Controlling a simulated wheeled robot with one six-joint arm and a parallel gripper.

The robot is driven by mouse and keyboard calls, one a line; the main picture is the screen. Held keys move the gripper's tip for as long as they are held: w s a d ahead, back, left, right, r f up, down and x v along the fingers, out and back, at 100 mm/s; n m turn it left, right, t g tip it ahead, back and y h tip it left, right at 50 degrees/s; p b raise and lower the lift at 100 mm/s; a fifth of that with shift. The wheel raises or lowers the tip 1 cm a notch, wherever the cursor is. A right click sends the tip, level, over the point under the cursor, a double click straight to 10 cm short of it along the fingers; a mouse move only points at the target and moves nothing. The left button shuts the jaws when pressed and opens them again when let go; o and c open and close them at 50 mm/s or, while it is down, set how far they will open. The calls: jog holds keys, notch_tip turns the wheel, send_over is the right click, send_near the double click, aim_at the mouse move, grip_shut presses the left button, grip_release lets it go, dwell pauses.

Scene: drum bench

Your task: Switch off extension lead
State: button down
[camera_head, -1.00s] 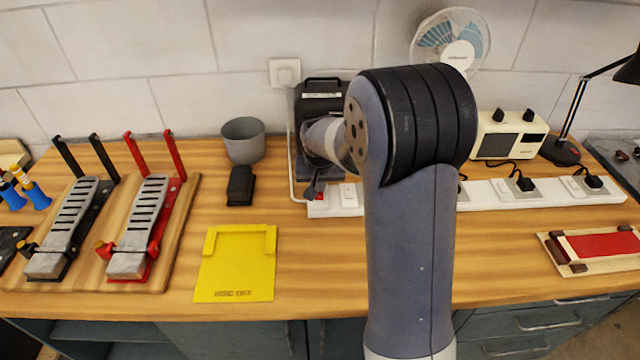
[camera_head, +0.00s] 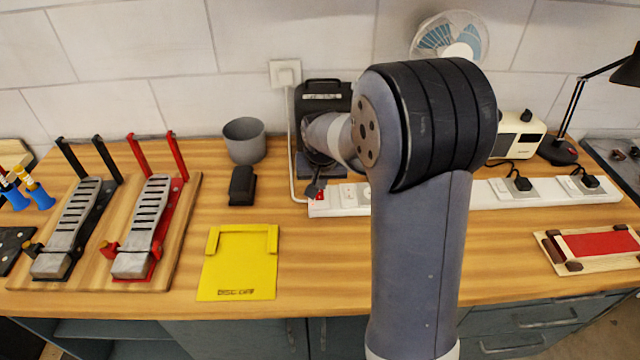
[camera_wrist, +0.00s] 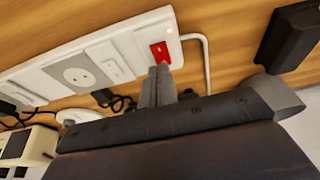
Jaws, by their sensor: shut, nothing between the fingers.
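The white extension lead (camera_head: 460,201) lies along the back of the bench, partly hidden behind my arm. Its red rocker switch (camera_head: 319,195) is at the left end. In the wrist view the red switch (camera_wrist: 160,54) shows close up on the white lead (camera_wrist: 127,42), with a small pinkish light spot beside it. My gripper (camera_wrist: 158,72) is shut and empty, its fingertips at the near edge of the red switch. Whether they touch it I cannot tell. In the head view my gripper (camera_head: 316,187) is just above the switch end.
A grey cup (camera_head: 244,141) and a black block (camera_head: 242,185) stand left of the switch. A yellow tray (camera_head: 238,262) lies in front. Black plugs (camera_head: 523,184) sit in the lead's right part. A cream box (camera_head: 515,135) and lamp (camera_head: 560,150) stand behind.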

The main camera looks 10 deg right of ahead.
aim_at(319, 193)
jog(key=b+v, duration=0.1)
jog(key=v, duration=1)
jog(key=shift+b, duration=0.35)
jog(key=shift+w+f+b, duration=0.15)
jog(key=shift+w+b, duration=0.05)
jog(key=shift+b, duration=0.1)
jog(key=b, duration=0.1)
jog(key=w+b, duration=0.1)
jog(key=b, duration=0.1)
jog(key=shift+w+r+b, duration=0.2)
jog(key=shift+r+b, duration=0.1)
jog(key=x, duration=0.9)
jog(key=p+x, duration=0.1)
jog(key=x, duration=0.4)
jog(key=shift+s+a+f, duration=0.1)
jog(key=shift+s, duration=0.35)
